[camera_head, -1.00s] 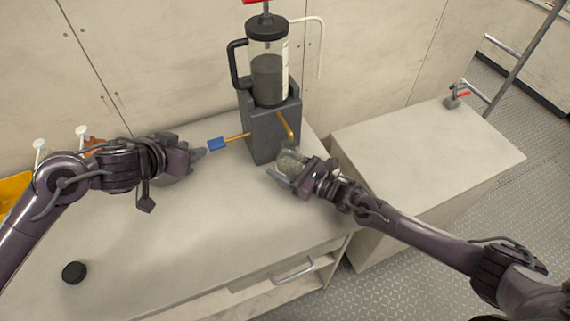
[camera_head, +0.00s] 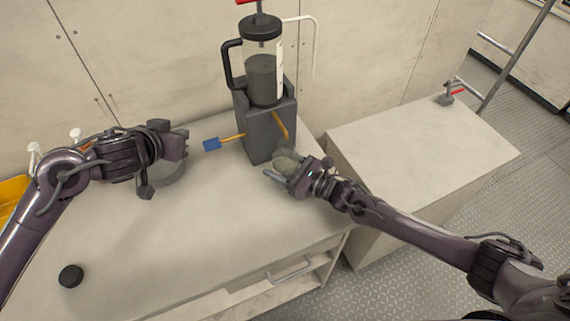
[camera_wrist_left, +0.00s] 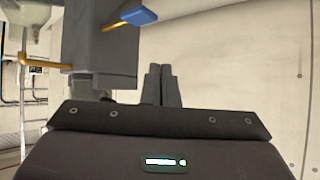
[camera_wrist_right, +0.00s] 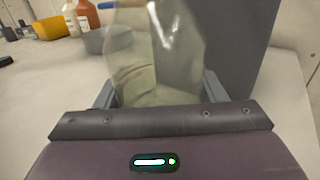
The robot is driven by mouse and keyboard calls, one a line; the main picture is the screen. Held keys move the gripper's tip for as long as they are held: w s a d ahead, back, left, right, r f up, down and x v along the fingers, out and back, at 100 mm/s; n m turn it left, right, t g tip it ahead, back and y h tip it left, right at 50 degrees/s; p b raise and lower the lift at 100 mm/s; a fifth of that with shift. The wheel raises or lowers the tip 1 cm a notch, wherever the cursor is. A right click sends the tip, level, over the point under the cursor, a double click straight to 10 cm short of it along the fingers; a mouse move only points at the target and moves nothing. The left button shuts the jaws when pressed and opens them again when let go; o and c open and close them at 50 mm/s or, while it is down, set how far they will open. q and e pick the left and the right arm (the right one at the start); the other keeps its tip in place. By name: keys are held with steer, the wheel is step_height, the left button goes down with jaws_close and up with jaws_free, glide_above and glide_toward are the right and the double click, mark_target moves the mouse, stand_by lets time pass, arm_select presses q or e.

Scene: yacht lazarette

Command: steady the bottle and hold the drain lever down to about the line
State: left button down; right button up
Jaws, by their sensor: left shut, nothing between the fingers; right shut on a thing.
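The drain lever (camera_head: 228,140) is a brass rod with a blue paddle end, sticking out left from the dark grey stand (camera_head: 262,140). The blue end also shows at the top of the left wrist view (camera_wrist_left: 138,16). My left gripper (camera_head: 183,143) is shut and empty, left of the blue end and apart from it. The clear bottle (camera_head: 286,160) is below the brass spout (camera_head: 282,125), in front of the stand. My right gripper (camera_head: 283,174) is shut on the bottle, which fills the middle of the right wrist view (camera_wrist_right: 155,55). I cannot make out the line.
A clear jug of dark liquid (camera_head: 264,75) stands on the stand. A black cap (camera_head: 70,276) lies at the front left. A yellow bin (camera_head: 12,196) is at the far left. The middle of the bench is clear.

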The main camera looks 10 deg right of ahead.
arm_select(q)
steer(key=w+a+r+n+t+y, duration=0.1)
steer(key=w+a+r+n+y, duration=0.15)
steer(key=w, duration=0.35)
steer(key=n+g+y, duration=0.2)
steer(key=n+g, duration=0.3)
steer(key=g, duration=0.4)
glide_above(211, 143)
steer(key=shift+s+d+f, duration=0.1)
steer(key=shift+s+f, duration=0.05)
steer(key=shift+f, duration=3.45)
steer(key=shift+f, duration=0.1)
steer(key=shift+f, duration=1.75)
stand_by(0.7)
